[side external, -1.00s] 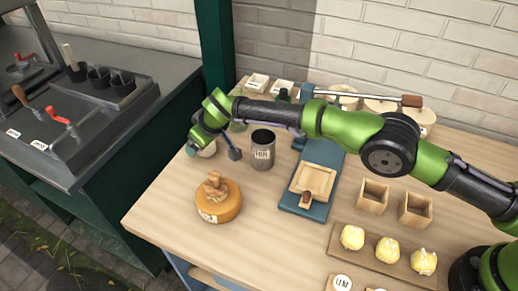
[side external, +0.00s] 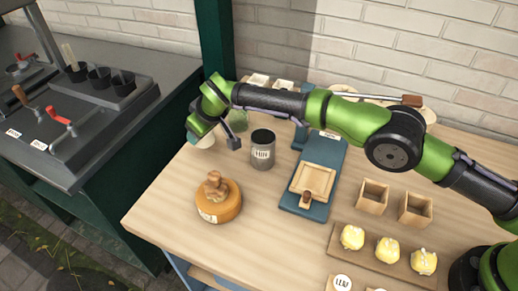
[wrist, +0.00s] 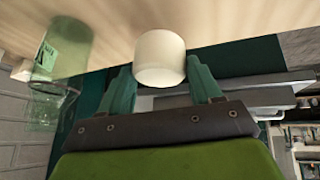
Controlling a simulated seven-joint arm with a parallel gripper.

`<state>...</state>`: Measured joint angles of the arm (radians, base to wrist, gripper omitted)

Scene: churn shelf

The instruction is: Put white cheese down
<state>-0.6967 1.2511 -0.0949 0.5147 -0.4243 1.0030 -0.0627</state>
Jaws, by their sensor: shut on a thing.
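The white cheese (wrist: 159,58) is a small, pale cylinder. In the wrist view it sits between the two green fingers of my gripper (wrist: 162,80), which is shut on it. In the side view the cheese (side external: 205,142) shows partly below my gripper (side external: 196,131), near the far left edge of the wooden table (side external: 165,213). I cannot tell whether it touches the tabletop.
A see-through green jar (wrist: 66,47) stands near the cheese. A grey canister (side external: 262,150) and an orange cheese wheel with a wooden handle (side external: 218,202) are nearby. A blue press board (side external: 318,206) lies right of them. The left front tabletop is clear.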

